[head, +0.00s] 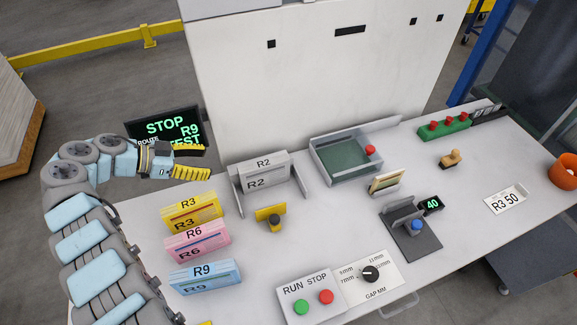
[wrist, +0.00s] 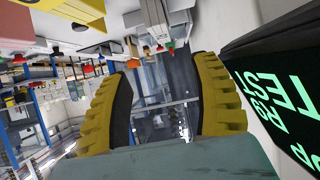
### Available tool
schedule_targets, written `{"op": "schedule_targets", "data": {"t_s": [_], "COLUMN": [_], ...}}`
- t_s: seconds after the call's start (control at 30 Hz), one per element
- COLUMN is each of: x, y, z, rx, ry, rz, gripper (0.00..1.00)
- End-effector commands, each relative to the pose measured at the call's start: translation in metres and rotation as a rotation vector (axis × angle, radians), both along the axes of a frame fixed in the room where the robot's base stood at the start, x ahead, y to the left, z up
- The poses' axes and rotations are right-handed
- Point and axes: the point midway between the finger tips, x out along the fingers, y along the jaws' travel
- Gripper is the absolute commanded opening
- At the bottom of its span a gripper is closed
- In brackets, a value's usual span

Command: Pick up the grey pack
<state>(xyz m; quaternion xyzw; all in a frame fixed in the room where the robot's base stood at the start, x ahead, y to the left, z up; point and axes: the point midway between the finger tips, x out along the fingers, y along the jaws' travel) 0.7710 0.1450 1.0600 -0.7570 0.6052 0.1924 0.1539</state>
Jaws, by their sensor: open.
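The grey pack (head: 265,172), marked R2, stands upright in a grey metal holder (head: 240,201) at the middle left of the bench in the head view. My gripper (head: 206,162) is to the left of the grey pack, apart from it, in front of the dark display. Its yellow ribbed fingers are spread with nothing between them, and the wrist view also shows the open fingers (wrist: 163,75). I cannot pick out the grey pack for sure in the wrist view.
A display (head: 165,127) reading STOP and R9 is close behind my gripper. Yellow R3 (head: 193,211), pink R6 (head: 197,241) and blue R9 (head: 204,276) packs stand in front. A yellow stop with a dark knob (head: 270,218) sits before the holder. A grey tray (head: 345,158) is right.

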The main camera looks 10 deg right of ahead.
Motion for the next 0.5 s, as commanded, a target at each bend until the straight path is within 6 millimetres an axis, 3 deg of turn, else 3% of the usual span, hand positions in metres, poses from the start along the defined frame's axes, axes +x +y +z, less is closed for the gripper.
{"op": "schedule_targets", "data": {"t_s": [0.23, 0.5], "x": [0.001, 0.009], "y": [-0.008, -0.043], "z": [-0.006, -0.023], "rx": [-0.001, -0.002], "ry": [0.003, -0.001], "rz": [-0.001, -0.003], "gripper": [0.63, 0.63]}}
